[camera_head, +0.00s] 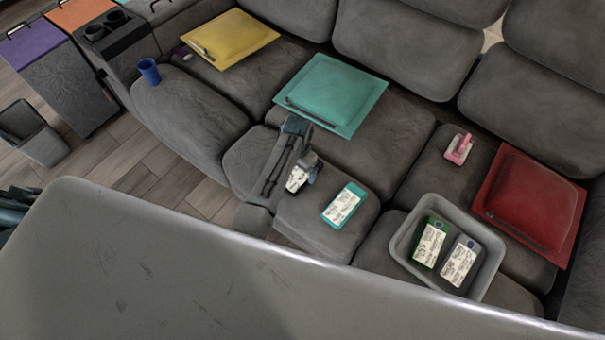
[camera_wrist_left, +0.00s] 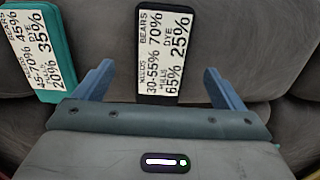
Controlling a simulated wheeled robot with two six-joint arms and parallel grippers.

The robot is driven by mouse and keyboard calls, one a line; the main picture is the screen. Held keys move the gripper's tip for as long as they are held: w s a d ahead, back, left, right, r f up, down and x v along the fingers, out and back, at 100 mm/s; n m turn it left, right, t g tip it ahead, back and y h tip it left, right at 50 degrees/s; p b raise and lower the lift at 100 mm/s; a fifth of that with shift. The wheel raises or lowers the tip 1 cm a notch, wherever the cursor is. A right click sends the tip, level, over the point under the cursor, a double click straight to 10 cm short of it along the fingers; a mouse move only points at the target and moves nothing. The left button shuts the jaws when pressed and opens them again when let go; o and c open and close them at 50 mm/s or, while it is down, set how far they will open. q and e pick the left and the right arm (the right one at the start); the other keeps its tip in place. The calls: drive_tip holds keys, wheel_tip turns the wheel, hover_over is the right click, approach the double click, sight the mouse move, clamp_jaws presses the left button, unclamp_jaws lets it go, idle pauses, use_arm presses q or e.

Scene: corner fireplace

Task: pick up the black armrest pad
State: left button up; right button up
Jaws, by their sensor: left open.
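A black pad with a white printed label, which I take to be the black armrest pad (camera_head: 297,180), lies on the grey sofa seat in the head view, partly hidden by my gripper. In the left wrist view the black pad (camera_wrist_left: 165,97) lies just beyond and between the two fingertips, its near end showing. My left gripper (camera_head: 304,170) is over it with the jaws open; in the wrist view the blue-grey fingers (camera_wrist_left: 158,70) are spread wide and hold nothing. Whether a finger touches the pad I cannot tell. My right gripper does not show.
A teal labelled pad (camera_head: 344,205) lies beside it. A grey bin (camera_head: 402,243) holds a green and a dark grey labelled pad. Teal (camera_head: 335,92), yellow (camera_head: 230,38) and red (camera_head: 535,205) cushions, a pink object (camera_head: 459,148) and a blue cup (camera_head: 149,70) are on the sofa.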

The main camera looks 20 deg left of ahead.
sight(297, 177)
use_arm(q)
drive_tip(key=shift+f, duration=0.45)
wheel_tip(297, 177, down, 4)
drive_tip(key=shift+a+r, duration=0.15)
drive_tip(key=shift+r, duration=0.05)
drive_tip(key=shift+f, duration=0.4)
drive_tip(key=c, duration=1)
drive_tip(key=shift+c, duration=0.4)
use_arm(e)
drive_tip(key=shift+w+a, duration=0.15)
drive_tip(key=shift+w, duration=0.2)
